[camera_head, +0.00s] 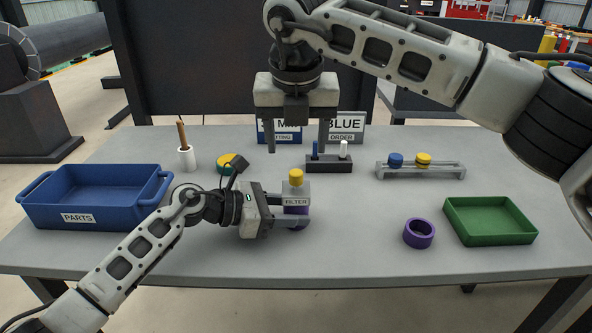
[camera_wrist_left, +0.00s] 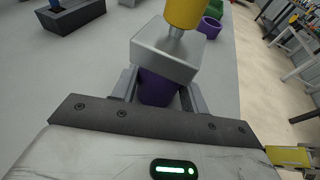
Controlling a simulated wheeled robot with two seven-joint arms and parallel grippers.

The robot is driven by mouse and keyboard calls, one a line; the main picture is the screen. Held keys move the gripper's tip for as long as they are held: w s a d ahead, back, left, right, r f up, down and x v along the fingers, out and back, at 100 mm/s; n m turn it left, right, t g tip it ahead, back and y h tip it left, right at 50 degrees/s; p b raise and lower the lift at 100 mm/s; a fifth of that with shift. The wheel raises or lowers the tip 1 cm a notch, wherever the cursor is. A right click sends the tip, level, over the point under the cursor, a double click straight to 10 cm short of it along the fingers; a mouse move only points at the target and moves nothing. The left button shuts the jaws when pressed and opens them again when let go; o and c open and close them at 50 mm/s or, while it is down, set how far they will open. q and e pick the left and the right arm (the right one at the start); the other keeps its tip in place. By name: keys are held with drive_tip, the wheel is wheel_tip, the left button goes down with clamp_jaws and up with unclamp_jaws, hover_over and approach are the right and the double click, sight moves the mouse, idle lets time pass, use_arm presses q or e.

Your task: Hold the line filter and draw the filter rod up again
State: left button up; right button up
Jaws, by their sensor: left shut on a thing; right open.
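My left gripper (camera_head: 296,211) is shut on the filter's purple body, below the grey block. My right gripper (camera_head: 298,143) is open and empty, pointing down above and behind the filter. How far the rod is drawn out is hard to tell.
A blue PARTS bin (camera_head: 120,200) is at left and a green tray (camera_head: 490,221) at right. A purple ring (camera_head: 419,233) lies on the table. A dark rack (camera_head: 328,164), a grey rack (camera_head: 440,171), a white cup (camera_head: 187,159) and signs (camera_head: 345,131) stand farther back.

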sight(296, 173)
drive_tip(key=x, duration=0.9)
drive_tip(key=shift+f, duration=0.3)
drive_tip(key=c, duration=0.6)
